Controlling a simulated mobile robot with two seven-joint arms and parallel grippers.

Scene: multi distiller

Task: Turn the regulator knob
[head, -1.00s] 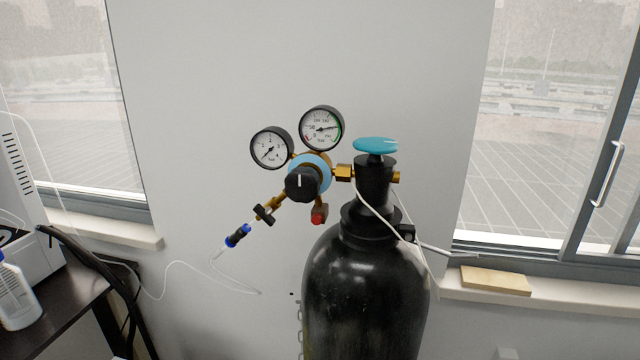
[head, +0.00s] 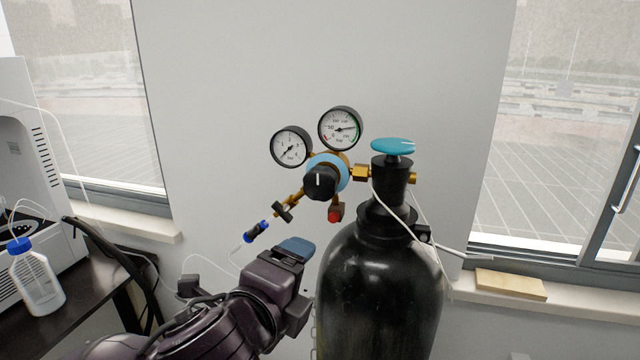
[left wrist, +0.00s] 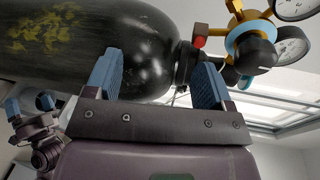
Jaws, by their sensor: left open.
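The black regulator knob (head: 320,183) with a white mark faces me on the blue-and-brass regulator, left of the cylinder's neck. In the left wrist view the knob (left wrist: 255,54) shows at the upper right. My left gripper (head: 296,249) is below and slightly left of the knob, apart from it. In the left wrist view its two blue fingers (left wrist: 157,80) are spread with nothing held between them. The black gas cylinder (head: 378,285) stands just right of the gripper. My right gripper is not in the head view; a second gripper (left wrist: 33,117) shows small at the left wrist view's lower left.
Two gauges (head: 340,128) sit above the knob. A brass outlet with a black valve (head: 282,212) and blue hose fitting hangs lower left, and a red-tipped part (head: 335,213) below. A teal valve handle (head: 393,146) tops the cylinder. A bottle (head: 36,281) stands at left.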

